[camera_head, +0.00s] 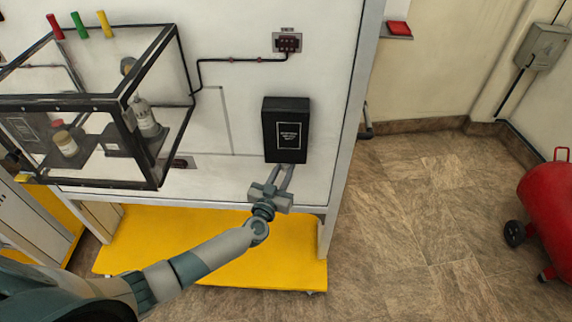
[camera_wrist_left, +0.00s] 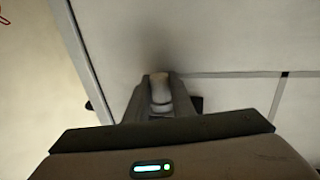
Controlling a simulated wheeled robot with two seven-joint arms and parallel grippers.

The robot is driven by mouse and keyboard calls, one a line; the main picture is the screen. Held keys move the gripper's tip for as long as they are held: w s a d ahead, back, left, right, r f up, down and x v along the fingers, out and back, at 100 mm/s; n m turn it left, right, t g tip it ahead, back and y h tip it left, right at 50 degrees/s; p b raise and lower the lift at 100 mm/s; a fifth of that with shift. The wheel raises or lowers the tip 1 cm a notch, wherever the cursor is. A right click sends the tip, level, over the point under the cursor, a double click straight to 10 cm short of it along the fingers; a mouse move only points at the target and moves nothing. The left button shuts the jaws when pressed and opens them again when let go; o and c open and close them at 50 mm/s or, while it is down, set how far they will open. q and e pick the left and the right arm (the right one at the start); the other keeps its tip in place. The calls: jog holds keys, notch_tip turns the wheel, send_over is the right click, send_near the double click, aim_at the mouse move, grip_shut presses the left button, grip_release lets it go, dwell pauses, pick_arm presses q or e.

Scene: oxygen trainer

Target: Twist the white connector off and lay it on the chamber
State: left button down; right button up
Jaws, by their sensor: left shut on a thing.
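My left gripper (camera_head: 287,172) reaches up to the lower edge of a black box (camera_head: 287,118) on the white panel. In the left wrist view, its fingers (camera_wrist_left: 160,92) are shut on a pale, rounded piece, which looks like the white connector (camera_wrist_left: 161,88). In the head view the connector cannot be made out. I cannot tell whether it is still joined to anything. The clear chamber with a black frame (camera_head: 72,103) is at the left of the panel, apart from the gripper. My right gripper is not in view.
Several bottles, including a grey one (camera_head: 145,118), stand inside the chamber. A dark pipe runs from it to a wall fitting (camera_head: 287,42). A yellow base (camera_head: 240,250) lies below the panel. A red tank (camera_head: 550,210) stands at the right; the floor between is clear.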

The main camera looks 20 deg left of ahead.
pick_arm(q)
jog(key=shift+a+f+m+h+b, duration=0.1)
jog(key=shift+f+m+h+b, duration=0.05)
jog(key=shift+m+h+b, duration=0.6)
jog(key=shift+a+f+m+h+b, duration=0.1)
jog(key=shift+m+h+b, duration=0.45)
jog(key=shift+h, duration=0.4)
jog(key=shift+r+m+g+h+b, duration=0.2)
jog(key=shift+m+g+h+b, duration=0.2)
jog(key=shift+h+b, duration=0.65)
jog(key=shift+r, duration=0.1)
jog(key=c, duration=1.4)
grip_release()
jog(key=shift+c, duration=0.2)
jog(key=shift+v, duration=0.9)
jog(key=b+v, duration=0.1)
jog(key=v, duration=1.4)
jog(key=shift+s, duration=0.35)
